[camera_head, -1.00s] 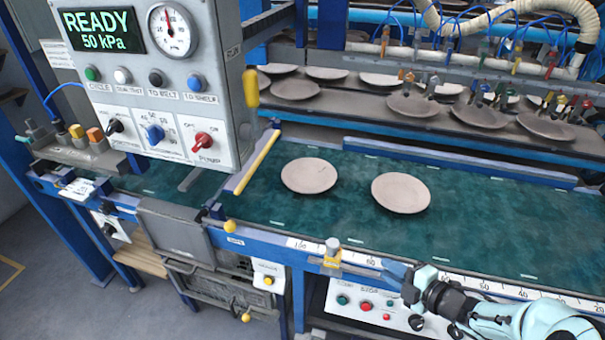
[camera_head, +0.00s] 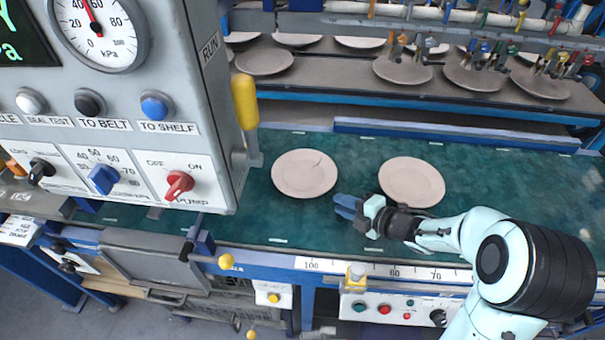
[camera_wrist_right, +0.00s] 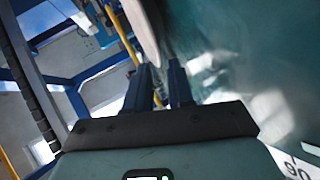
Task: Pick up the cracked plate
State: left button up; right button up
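The cracked plate (camera_head: 304,174) lies flat on the green belt, with a short dark crack line near its upper right edge. A second pale plate (camera_head: 412,182) lies to its right and shows no crack. My right gripper (camera_head: 345,206) is over the belt, just right of and below the cracked plate, its fingers pointing left. In the right wrist view its two fingers (camera_wrist_right: 160,85) stand apart with nothing between them. A pale plate edge (camera_wrist_right: 145,30) shows just beyond the fingertips. My left gripper is not in view.
A control box (camera_head: 130,110) with gauge, buttons and a yellow handle (camera_head: 246,100) stands at the left, close to the cracked plate. A blue front rail with a scale (camera_head: 400,270) edges the belt. Racks with several plates stand behind. Belt right of the plates is clear.

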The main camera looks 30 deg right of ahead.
aim_at(320, 193)
jog(key=x, duration=0.8)
jog(key=shift+w+r, duration=0.1)
jog(key=shift+w, duration=0.3)
grip_shut()
